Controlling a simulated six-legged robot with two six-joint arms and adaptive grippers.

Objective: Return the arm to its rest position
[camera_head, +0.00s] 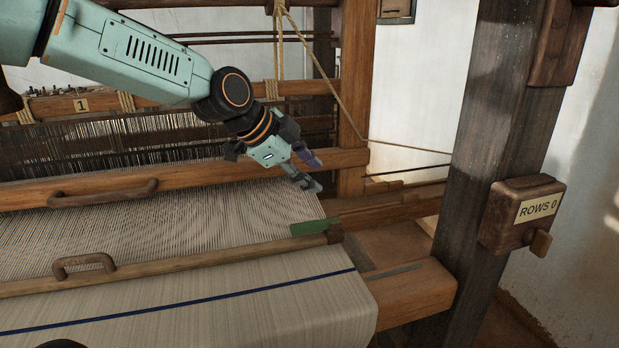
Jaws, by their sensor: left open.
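My left arm (130,55), pale green with dark joints, comes in from the upper left. My left gripper (312,172) is at its end, over the right side of the loom. Its two fingers are apart and nothing shows between them. It appears in front of the right end of the wooden beam with a handle (215,172), above the pale warp threads (180,222). I cannot tell whether it touches the beam. My right gripper is out of view.
Woven cloth (230,312) with a blue stripe lies in front. A green piece (312,227) sits on the bar's right end. A dark post (480,150) bears a "ROWS 0" box (500,232). Cords (279,60) hang behind the arm. White wall (425,90) shows at right.

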